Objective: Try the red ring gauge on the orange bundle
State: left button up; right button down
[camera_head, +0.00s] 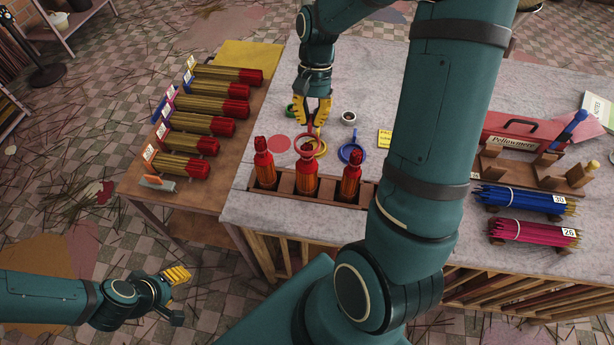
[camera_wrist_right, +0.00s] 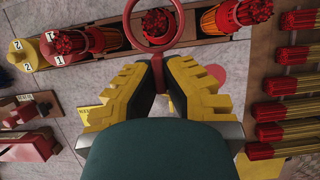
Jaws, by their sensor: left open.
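The red ring gauge (camera_head: 314,138) is in my right gripper (camera_head: 313,122), whose yellow fingers are shut on its handle. In the right wrist view the ring (camera_wrist_right: 184,36) overlaps the red tip of the middle upright bundle (camera_wrist_right: 158,22). I cannot tell whether it is around the tip or above it. My left gripper (camera_head: 178,295) is open and empty, low at the left, away from the table.
Blue (camera_head: 520,200) and magenta (camera_head: 530,233) bundles lie at right. A red toolbox (camera_head: 505,130) stands behind. My right arm hides part of the table.

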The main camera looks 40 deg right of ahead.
jog(key=shift+r+p, duration=1.3)
jog(key=shift+r, duration=0.4)
jog(key=shift+f, duration=0.1)
